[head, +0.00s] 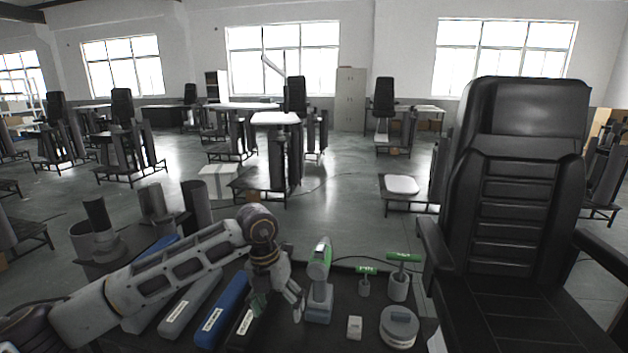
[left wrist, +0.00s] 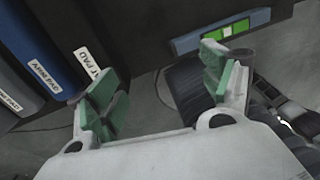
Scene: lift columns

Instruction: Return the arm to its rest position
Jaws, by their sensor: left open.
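My left arm comes in from the left in the head view and bends down at a dark joint. My left gripper (head: 278,306) hangs over the dark table (head: 340,275), pointing down, beside the green and grey drill-like tool (head: 319,280). In the left wrist view my left gripper (left wrist: 165,85) shows two green-padded fingers spread wide with nothing between them. My right gripper is not in view.
Labelled grey (head: 190,303), blue (head: 222,312) and black bars lie left of the gripper. Green-topped tools (head: 403,257), a small white box (head: 354,327) and a round grey tin (head: 398,327) stand right. A large black chair (head: 520,200) fills the right side.

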